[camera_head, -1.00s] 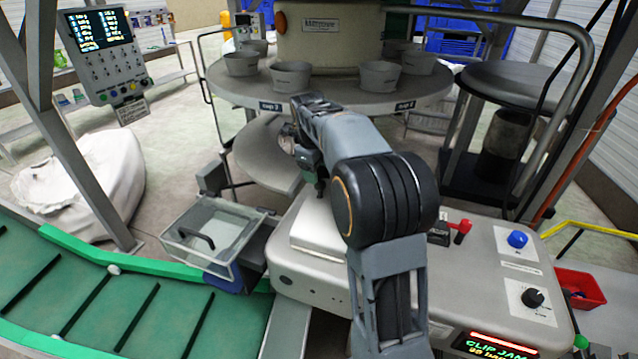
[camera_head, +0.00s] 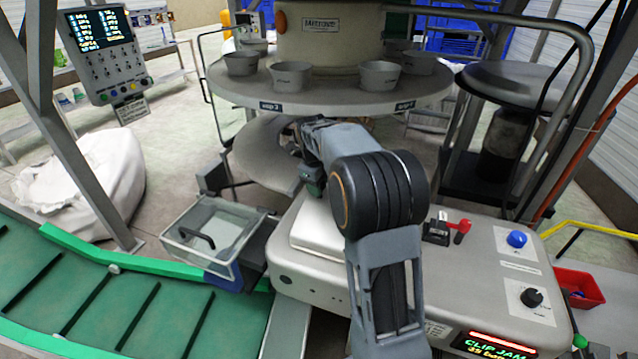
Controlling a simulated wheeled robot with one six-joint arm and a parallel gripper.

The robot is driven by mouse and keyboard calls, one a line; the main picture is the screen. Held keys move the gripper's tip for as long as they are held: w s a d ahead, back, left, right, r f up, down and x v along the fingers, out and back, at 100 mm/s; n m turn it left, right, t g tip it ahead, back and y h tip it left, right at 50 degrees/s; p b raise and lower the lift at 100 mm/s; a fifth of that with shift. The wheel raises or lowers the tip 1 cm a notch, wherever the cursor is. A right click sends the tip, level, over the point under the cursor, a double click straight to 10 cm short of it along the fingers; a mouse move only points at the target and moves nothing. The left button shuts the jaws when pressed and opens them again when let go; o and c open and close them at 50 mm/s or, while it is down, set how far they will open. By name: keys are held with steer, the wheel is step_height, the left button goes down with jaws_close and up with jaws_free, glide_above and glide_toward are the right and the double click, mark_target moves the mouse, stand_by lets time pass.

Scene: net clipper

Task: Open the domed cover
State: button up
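A pale raised cover (camera_head: 318,228) with rounded edges sits on top of the grey clipper machine (camera_head: 330,283), left of my arm. It looks shut and is the likeliest domed cover, though my arm hides its right part. My gripper (camera_head: 313,186) hangs just above and behind this cover, pointing down. Its fingers are mostly hidden by my own arm, so I cannot see their gap or whether they touch the cover.
A clear box with a dark handle (camera_head: 198,238) adjoins the machine's left side, beside a green conveyor (camera_head: 130,300). A red lever (camera_head: 462,228), blue button (camera_head: 517,239) and black knob (camera_head: 532,297) stand right. A round table with cups (camera_head: 330,95) is behind.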

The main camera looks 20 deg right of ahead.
jaws_close()
